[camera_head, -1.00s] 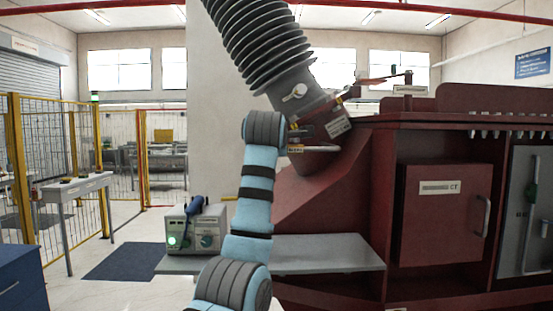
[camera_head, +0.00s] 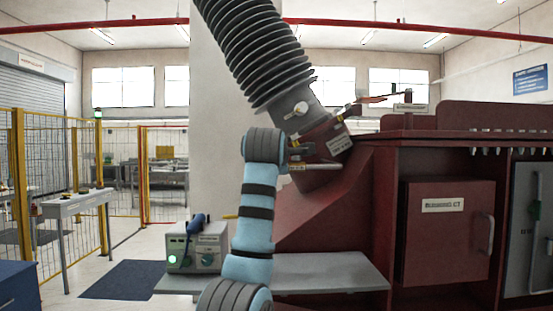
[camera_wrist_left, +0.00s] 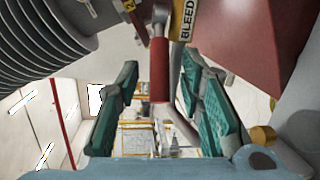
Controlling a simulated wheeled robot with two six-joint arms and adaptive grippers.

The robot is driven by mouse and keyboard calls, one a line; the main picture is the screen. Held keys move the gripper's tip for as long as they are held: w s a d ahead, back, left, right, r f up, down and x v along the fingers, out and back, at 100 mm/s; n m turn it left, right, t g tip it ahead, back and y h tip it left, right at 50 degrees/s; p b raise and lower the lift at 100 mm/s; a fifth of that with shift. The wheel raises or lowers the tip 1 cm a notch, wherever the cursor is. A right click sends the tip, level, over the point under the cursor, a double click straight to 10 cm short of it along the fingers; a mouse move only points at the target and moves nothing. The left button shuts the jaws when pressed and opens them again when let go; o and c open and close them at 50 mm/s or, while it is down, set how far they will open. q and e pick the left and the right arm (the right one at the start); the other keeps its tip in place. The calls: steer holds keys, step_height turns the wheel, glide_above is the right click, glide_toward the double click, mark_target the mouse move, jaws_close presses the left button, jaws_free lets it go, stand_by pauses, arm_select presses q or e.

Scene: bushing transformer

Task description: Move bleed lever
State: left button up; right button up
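The bleed lever has a red grip (camera_wrist_left: 159,70) on a metal rod in the left wrist view. A yellow label reading BLEED (camera_wrist_left: 184,20) is beside its top. My left gripper (camera_wrist_left: 159,75) has green finger pads, one on each side of the red grip, with a visible gap on both sides. It is open. In the head view my left arm rises from the bottom middle, and the left gripper (camera_head: 300,153) is at the bushing's lower end, mostly hidden behind my wrist. My right gripper is not in view.
The ribbed grey bushing (camera_head: 255,50) slants above my wrist. The dark red transformer housing (camera_head: 345,215) fills the right. A grey shelf (camera_head: 325,273) juts out below, with a tester box (camera_head: 207,250) at its left. Yellow fencing (camera_head: 60,150) stands farther left.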

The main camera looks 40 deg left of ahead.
arm_select(q)
steer(key=v, duration=1.1)
steer(key=shift+d, duration=0.1)
steer(key=shift+c, duration=0.5)
